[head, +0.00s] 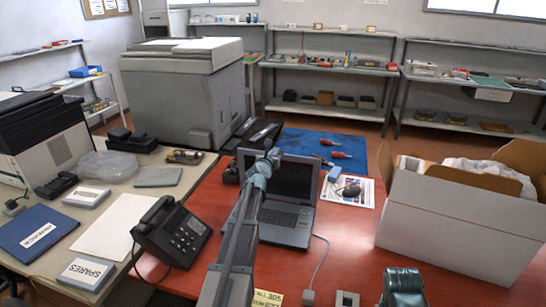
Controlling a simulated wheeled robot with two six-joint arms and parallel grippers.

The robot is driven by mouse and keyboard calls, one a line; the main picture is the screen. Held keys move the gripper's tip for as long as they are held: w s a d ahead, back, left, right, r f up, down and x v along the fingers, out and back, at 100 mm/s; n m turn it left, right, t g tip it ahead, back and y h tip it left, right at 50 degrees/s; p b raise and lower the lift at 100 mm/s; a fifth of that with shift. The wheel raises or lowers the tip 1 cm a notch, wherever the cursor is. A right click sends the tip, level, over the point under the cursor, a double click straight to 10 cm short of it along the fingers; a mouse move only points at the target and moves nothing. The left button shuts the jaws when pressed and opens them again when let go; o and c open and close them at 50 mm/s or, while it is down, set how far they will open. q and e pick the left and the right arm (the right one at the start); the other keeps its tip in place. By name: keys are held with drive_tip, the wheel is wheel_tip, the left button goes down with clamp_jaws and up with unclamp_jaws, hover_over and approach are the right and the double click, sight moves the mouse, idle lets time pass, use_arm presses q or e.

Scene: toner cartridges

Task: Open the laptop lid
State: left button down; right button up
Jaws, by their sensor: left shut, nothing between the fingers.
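The laptop (290,222) sits on the red desk. Its lid (296,179) stands raised, with the dark screen facing me and the keyboard uncovered. My left gripper (271,157) is shut and empty, at the upper part of the lid in the picture. I cannot tell whether it touches the lid. My left arm crosses in front of the laptop's left side and hides part of the screen and keyboard. A part of my right arm shows at the bottom edge; its gripper is not in view.
A black desk phone (175,232) stands left of the laptop. A mouse (351,191) and screwdrivers (340,155) lie to the right and behind, by a blue mat (318,138). A large open carton (450,222) takes up the right. A cable (322,262) runs along the front.

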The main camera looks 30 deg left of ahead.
use_arm(q)
drive_tip(key=shift+w+a, duration=0.1)
drive_tip(key=shift+w, duration=0.25)
drive_tip(key=s+d+r+p, duration=0.2)
drive_tip(key=s+r+p, duration=0.5)
drive_tip(key=s, duration=0.4)
drive_tip(key=shift+d, duration=0.35)
